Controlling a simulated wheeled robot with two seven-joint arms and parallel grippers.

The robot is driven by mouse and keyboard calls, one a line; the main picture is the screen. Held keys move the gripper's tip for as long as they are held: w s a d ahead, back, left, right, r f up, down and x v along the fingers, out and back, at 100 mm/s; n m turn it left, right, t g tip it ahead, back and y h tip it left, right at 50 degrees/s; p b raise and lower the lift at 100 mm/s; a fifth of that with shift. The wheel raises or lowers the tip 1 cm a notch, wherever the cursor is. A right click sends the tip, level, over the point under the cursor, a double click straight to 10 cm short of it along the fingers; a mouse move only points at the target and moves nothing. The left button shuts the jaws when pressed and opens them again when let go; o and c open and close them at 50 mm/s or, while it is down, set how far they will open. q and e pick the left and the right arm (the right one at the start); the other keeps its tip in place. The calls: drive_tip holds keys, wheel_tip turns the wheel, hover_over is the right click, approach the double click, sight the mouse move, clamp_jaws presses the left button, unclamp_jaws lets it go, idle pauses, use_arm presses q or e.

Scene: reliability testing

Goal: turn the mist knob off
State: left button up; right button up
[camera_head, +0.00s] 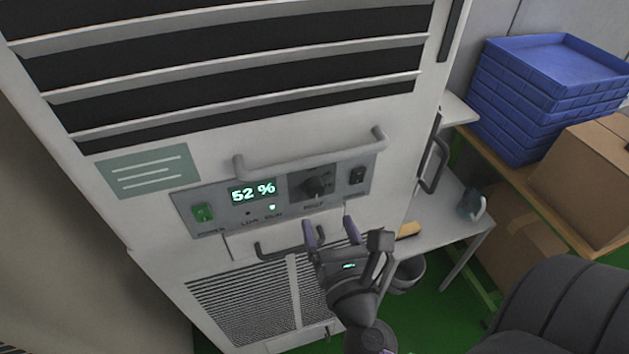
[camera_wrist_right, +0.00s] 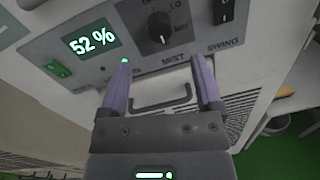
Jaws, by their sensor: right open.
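The mist knob (camera_head: 316,186) is a dark round dial on the control panel of a white cabinet. In the right wrist view the mist knob (camera_wrist_right: 159,27) has a white pointer line, with OFF, LO and another mark around it. The pointer's exact setting is hard to tell. My right gripper (camera_head: 328,231) is open and empty, below the knob and apart from it. In the right wrist view its two purple fingers (camera_wrist_right: 161,75) stand apart, below the knob with the MIST label between them. My left gripper is not in view.
The panel has a 52 % display (camera_head: 253,192), a green power switch (camera_head: 203,212) and a black swing switch (camera_head: 357,175). A bar handle (camera_head: 310,153) runs above the panel and a dark handle (camera_head: 283,247) below. Blue trays (camera_head: 550,90) and boxes stand at the right.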

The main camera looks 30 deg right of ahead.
sight(316, 192)
drive_tip(key=p+x, duration=0.1)
drive_tip(key=x, duration=0.5)
drive_tip(key=shift+r+p, duration=0.15)
drive_tip(key=shift+p, duration=0.15)
drive_tip(key=shift+w+d, duration=0.15)
drive_tip(key=shift+w, duration=0.35)
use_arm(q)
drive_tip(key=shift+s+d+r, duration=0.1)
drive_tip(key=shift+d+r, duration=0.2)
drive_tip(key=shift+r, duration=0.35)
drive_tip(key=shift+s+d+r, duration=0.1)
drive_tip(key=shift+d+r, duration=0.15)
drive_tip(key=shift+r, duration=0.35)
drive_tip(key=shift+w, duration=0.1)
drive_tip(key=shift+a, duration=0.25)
use_arm(e)
clamp_jaws()
